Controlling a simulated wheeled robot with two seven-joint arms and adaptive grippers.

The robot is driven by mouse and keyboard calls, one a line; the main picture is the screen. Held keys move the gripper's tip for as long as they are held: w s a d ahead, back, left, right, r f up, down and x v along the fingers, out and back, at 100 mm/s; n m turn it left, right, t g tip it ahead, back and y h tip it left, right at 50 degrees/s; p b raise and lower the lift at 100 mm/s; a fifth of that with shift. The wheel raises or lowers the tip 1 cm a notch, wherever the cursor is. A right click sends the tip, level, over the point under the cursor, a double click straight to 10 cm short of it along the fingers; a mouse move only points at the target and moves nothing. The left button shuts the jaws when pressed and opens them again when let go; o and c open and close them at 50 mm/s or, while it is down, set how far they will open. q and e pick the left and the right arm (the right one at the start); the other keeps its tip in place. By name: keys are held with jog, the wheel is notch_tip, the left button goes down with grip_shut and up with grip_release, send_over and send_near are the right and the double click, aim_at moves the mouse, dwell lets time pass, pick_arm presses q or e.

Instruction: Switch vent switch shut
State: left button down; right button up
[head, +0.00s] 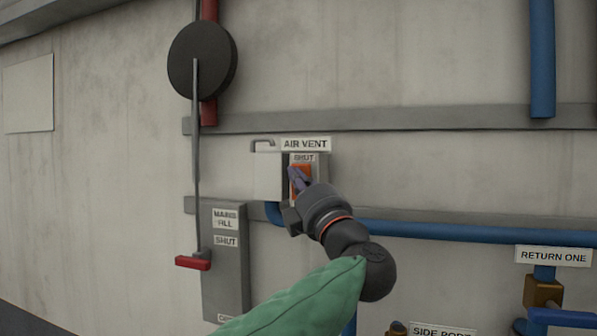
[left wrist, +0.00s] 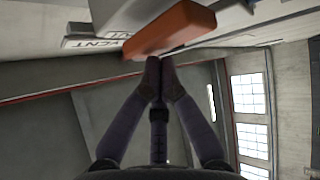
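The vent switch is an orange lever (head: 302,169) on a small grey box under the "AIR VENT" label (head: 305,144). A "SHUT" marking (head: 303,157) shows just above the lever. My left gripper (head: 297,178) is at the lever's lower left side and hides part of the box. In the left wrist view the orange lever (left wrist: 172,28) lies just beyond the fingertips (left wrist: 161,66). The fingertips are together with nothing between them. Whether they touch the lever I cannot tell. My right gripper is out of view.
An open-looking cover (head: 268,176) sits left of the switch. A mains fill panel (head: 225,270) with a red-handled lever (head: 193,263) is lower left. A blue pipe (head: 450,231) runs to the right below. The wall at far left is mostly clear.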

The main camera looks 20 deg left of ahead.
pick_arm(q)
jog(key=shift+w, duration=0.2)
jog(key=shift+s, duration=0.2)
jog(key=shift+s+f+b, duration=0.15)
jog(key=shift+s+b, duration=0.55)
jog(key=shift+s, duration=0.1)
jog(key=shift+s, duration=0.1)
jog(key=s+b, duration=0.1)
jog(key=s, duration=0.1)
jog(key=s+f+b, duration=0.1)
jog(key=s+b, duration=0.1)
jog(key=shift+s+d, duration=0.15)
jog(key=shift+s, duration=0.2)
dwell(0.5)
